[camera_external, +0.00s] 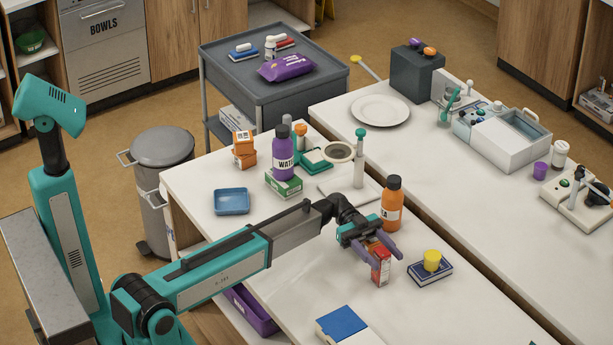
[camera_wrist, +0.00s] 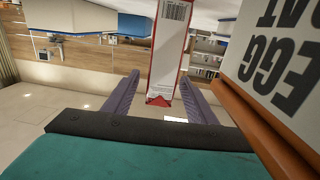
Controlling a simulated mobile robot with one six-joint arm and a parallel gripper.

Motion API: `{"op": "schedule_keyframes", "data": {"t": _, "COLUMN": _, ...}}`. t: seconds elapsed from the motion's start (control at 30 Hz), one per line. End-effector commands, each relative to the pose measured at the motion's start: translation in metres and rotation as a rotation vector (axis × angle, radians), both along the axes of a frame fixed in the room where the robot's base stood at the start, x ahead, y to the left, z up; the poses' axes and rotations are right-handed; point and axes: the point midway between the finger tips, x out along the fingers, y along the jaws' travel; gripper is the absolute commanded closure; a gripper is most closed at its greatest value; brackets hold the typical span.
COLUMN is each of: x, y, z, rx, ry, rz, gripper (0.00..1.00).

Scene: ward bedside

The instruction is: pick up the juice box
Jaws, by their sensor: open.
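A small red and white box, which I take for the juice box (camera_external: 381,265), stands on the white table just right of centre in the outside view. My gripper (camera_external: 386,261) is low over the table with its two purple fingers open, one on each side of the box. In the wrist view the box (camera_wrist: 169,50) shows a white face with a barcode and red edges, between the open fingers (camera_wrist: 160,76). I see gaps beside it and cannot tell whether either finger touches it. Part of the box is hidden behind the fingers in the outside view.
An orange bottle (camera_external: 392,203) stands close behind my gripper. A blue and white box (camera_external: 342,325) lies nearer the front. Bare table lies between these.

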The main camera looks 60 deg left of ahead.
Motion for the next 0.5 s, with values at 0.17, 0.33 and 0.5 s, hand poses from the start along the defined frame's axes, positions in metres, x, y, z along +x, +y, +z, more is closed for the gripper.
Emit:
{"op": "schedule_keyframes", "data": {"t": 0.17, "x": -0.003, "y": -0.022, "z": 0.001, "rx": -0.001, "ry": 0.001, "rz": -0.002, "gripper": 0.48}}
{"op": "schedule_keyframes", "data": {"t": 0.33, "x": -0.003, "y": -0.033, "z": 0.001, "rx": 0.000, "ry": 0.001, "rz": -0.001, "gripper": 0.48}}
{"op": "schedule_keyframes", "data": {"t": 0.5, "x": -0.003, "y": -0.034, "z": 0.000, "rx": 0.000, "ry": 0.000, "rz": 0.000, "gripper": 0.48}}
